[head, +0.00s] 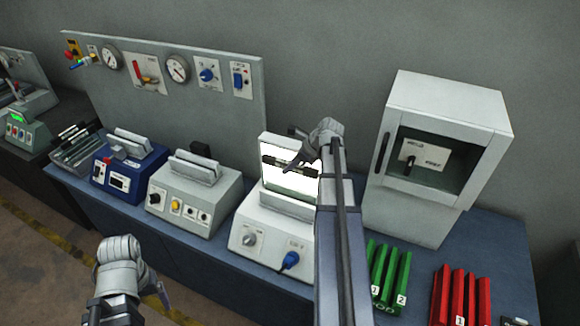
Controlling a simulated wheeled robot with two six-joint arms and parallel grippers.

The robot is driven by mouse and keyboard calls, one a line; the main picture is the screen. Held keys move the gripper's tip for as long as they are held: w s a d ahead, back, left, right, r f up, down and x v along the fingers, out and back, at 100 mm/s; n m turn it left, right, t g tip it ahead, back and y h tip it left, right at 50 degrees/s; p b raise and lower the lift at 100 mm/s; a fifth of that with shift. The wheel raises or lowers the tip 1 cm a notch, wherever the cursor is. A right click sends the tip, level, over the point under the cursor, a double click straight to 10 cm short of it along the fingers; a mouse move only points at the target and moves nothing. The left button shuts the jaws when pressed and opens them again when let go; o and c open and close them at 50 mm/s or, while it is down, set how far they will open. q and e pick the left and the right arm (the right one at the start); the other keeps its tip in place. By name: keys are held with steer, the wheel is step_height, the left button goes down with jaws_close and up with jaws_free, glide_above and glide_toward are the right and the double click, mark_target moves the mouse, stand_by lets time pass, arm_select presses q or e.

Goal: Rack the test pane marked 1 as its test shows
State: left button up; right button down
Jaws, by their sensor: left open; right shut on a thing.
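My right gripper (296,162) is at a brightly lit white screen (276,147) on a white tester with a grey knob and a blue plug. It is shut on what looks like the dark top edge of a pane standing in front of the screen. The glare hides most of the pane, and I cannot read a mark on it. A green rack (391,273) with upright dividers and a red rack (458,296) marked 1 stand at the right front of the bench. My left gripper (155,290) is open and empty, low in front of the bench.
A grey tester (195,193) and a blue tester (128,168) stand to the left. A white cabinet (440,150) with an open-looking dark front stands at the right back. A gauge panel (215,105) rises behind. My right forearm crosses the bench before the cabinet.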

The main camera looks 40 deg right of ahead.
steer(key=shift+r+p, duration=2.65)
steer(key=shift+r, duration=0.2)
steer(key=shift+f, duration=0.1)
